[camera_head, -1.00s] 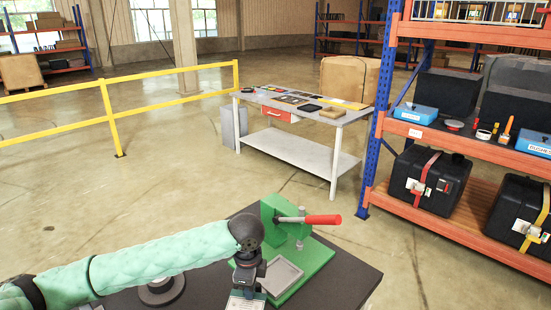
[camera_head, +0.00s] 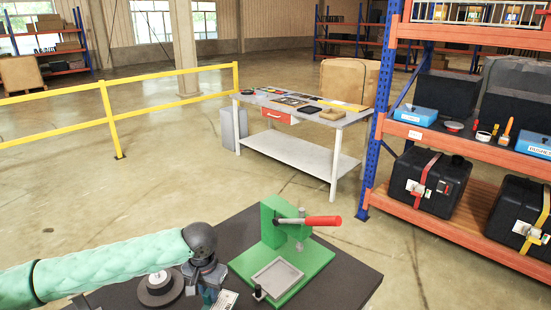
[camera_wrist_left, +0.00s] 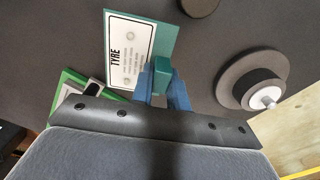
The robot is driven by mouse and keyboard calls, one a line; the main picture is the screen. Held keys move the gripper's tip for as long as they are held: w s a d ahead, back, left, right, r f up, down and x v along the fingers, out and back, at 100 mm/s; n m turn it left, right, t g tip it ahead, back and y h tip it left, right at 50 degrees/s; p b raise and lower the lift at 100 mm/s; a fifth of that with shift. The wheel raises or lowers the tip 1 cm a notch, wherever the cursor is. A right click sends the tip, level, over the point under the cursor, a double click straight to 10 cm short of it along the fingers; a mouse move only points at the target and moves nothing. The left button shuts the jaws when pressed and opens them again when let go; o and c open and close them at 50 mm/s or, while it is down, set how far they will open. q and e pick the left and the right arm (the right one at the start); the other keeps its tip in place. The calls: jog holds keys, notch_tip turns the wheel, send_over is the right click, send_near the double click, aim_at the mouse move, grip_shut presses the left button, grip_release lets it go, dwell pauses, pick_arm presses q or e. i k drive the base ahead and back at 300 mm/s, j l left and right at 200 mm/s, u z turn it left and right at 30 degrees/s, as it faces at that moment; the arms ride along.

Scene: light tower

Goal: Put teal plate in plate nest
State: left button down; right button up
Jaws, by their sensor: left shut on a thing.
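The teal plate (camera_wrist_left: 168,48) carries a white label reading TYRE and a raised teal block, which my left gripper (camera_wrist_left: 163,85) grips between blue fingers in the left wrist view. In the head view the left gripper (camera_head: 208,282) is over the dark table, left of the green press, and the plate's white label (camera_head: 226,300) shows at the bottom edge. The plate nest looks to be the grey square frame (camera_head: 277,275) on the press's green base. It is empty, to the right of the gripper. My right gripper is out of view.
The green press (camera_head: 272,225) with its red-tipped lever (camera_head: 320,220) stands behind the nest. A dark round stand (camera_head: 160,288) with a pale centre sits left of the gripper; it also shows in the left wrist view (camera_wrist_left: 250,90). A small dark post (camera_head: 258,293) stands at the nest's left.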

aim_at(277, 277)
jog(key=k+l, duration=0.1)
jog(key=l, duration=0.2)
jog(key=k+l, duration=0.1)
jog(key=l, duration=0.25)
jog(key=k+l+z, duration=0.1)
jog(key=l, duration=0.2)
jog(key=k+l, duration=0.15)
jog(key=l, duration=0.2)
